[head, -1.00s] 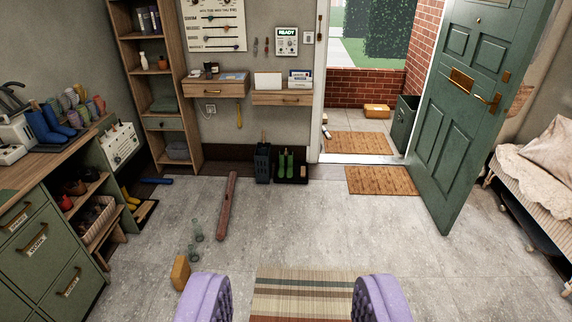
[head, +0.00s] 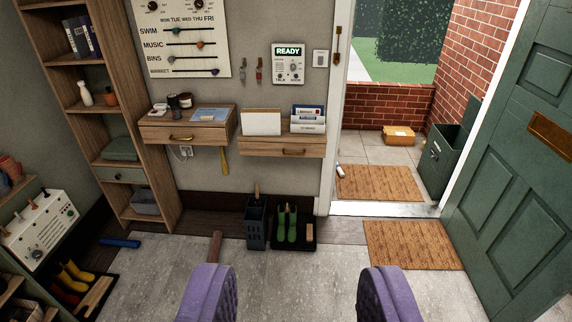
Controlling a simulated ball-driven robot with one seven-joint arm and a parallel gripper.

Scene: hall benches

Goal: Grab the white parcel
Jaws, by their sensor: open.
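My gripper (head: 296,297) is at the bottom of the head view, its two purple padded fingers wide apart with nothing between them. A plain white rectangular thing (head: 261,123) stands on the right-hand wall drawer shelf, well ahead of and above the gripper in the picture. It may be the white parcel; I cannot tell if it is a parcel or a card. A small whitish object (head: 340,171) lies at the left edge of the outer doormat, too small to make out. An orange-yellow box (head: 398,136) sits on the porch tiles.
The green door (head: 523,170) stands open at the right. A doormat (head: 412,245) lies inside the threshold. Green boots (head: 287,226) and a dark bin (head: 256,222) stand below the drawers. Tall shelves (head: 158,186) are at left. A reddish-brown bar (head: 215,245) lies on the floor.

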